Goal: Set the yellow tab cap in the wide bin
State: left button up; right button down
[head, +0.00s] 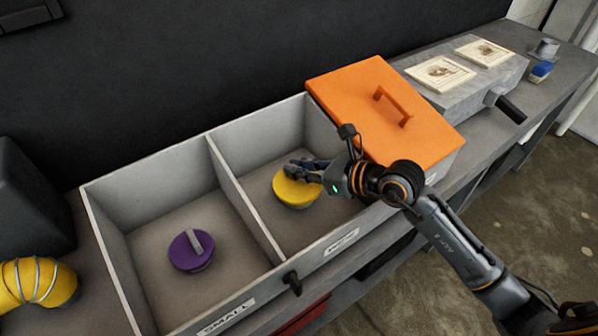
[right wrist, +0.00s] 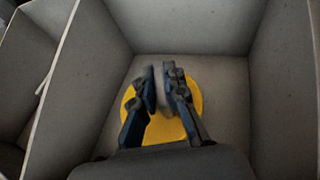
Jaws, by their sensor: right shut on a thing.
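The yellow tab cap (head: 296,191) is inside the middle compartment (head: 262,144) of the grey divided bin, close to its floor. I cannot tell whether it touches the floor. My right gripper (head: 305,170) reaches in from the right and is shut on the cap's tab. In the right wrist view the fingers (right wrist: 163,92) close around the grey tab, with the yellow disc (right wrist: 165,130) beneath them. The front label (head: 341,241) of this compartment is too small to read surely. My left gripper is not in view.
A purple tab cap (head: 191,250) lies in the left compartment, labelled SMALL (head: 226,316). An orange lid (head: 372,98) with a handle covers the right part. A divider wall (head: 244,200) separates the open compartments. A yellow ringed hose (head: 38,283) lies at far left.

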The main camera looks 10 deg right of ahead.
jog(key=shift+f, duration=0.9)
jog(key=shift+s, duration=0.1)
jog(key=shift+f, duration=0.2)
jog(key=c, duration=1.4)
grip_release()
jog(key=shift+r, duration=0.1)
